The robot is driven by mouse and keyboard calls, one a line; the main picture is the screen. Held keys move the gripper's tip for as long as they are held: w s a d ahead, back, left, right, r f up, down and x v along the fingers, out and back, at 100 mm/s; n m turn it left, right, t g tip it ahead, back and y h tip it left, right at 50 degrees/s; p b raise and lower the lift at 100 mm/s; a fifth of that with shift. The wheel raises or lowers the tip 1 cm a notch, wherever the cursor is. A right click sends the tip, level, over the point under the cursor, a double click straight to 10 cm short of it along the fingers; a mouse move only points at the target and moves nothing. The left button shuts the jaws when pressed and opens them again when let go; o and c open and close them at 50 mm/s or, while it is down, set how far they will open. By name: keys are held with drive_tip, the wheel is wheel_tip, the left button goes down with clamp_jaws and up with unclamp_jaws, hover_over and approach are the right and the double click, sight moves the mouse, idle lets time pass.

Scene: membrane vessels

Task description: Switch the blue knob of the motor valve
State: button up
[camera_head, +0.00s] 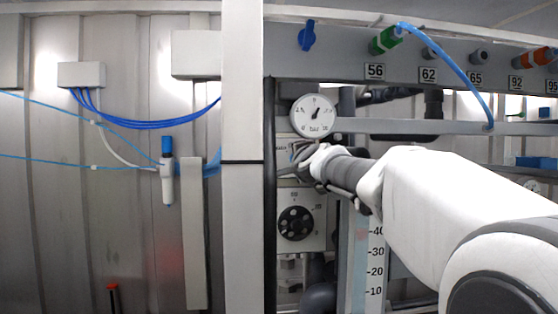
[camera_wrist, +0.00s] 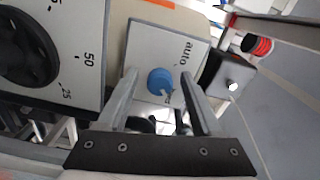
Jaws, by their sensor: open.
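The blue knob (camera_wrist: 160,81) sits on a pale panel marked "auto" in the wrist view, with a white pointer mark on it. The panel belongs to the motor valve (camera_wrist: 150,40), whose black dial (camera_wrist: 28,48) with numbers shows at the left. My gripper (camera_wrist: 158,82) is open, its two fingers to the left and right of the knob in the picture. Whether they touch the knob I cannot tell. In the head view the valve's dial (camera_head: 295,224) shows below the gauge, while my arm hides the blue knob and most of my gripper.
A round pressure gauge (camera_head: 314,115) sits just above my wrist in the head view. A grey rail (camera_head: 420,68) with numbered fittings crosses above the arm. A white post (camera_head: 242,200) stands left of the valve. A scale strip (camera_head: 375,265) stands below my wrist.

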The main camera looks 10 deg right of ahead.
drive_tip(key=s+b, duration=0.1)
drive_tip(key=s, duration=1.6)
drive_tip(key=shift+s+b, duration=0.2)
drive_tip(key=shift+b, duration=0.2)
drive_tip(key=shift+f, duration=0.1)
drive_tip(key=s+a+f+n+g+y, duration=0.1)
drive_tip(key=s+a+f+n+g, duration=0.25)
drive_tip(key=f, duration=0.55)
drive_tip(key=s+f+n+g+y, duration=0.1)
drive_tip(key=s+f+n+g, duration=0.2)
drive_tip(key=s+f+n, duration=0.4)
drive_tip(key=s+d+f+n+g+h, duration=0.1)
drive_tip(key=s+d+f+n+g, duration=0.1)
drive_tip(key=s+f, duration=0.4)
drive_tip(key=s+d+f+n+g+h, duration=0.1)
drive_tip(key=s+f, duration=0.5)
drive_tip(key=f, duration=0.6)
drive_tip(key=d+n+g, duration=0.1)
drive_tip(key=n+g, duration=0.1)
drive_tip(key=g, duration=0.1)
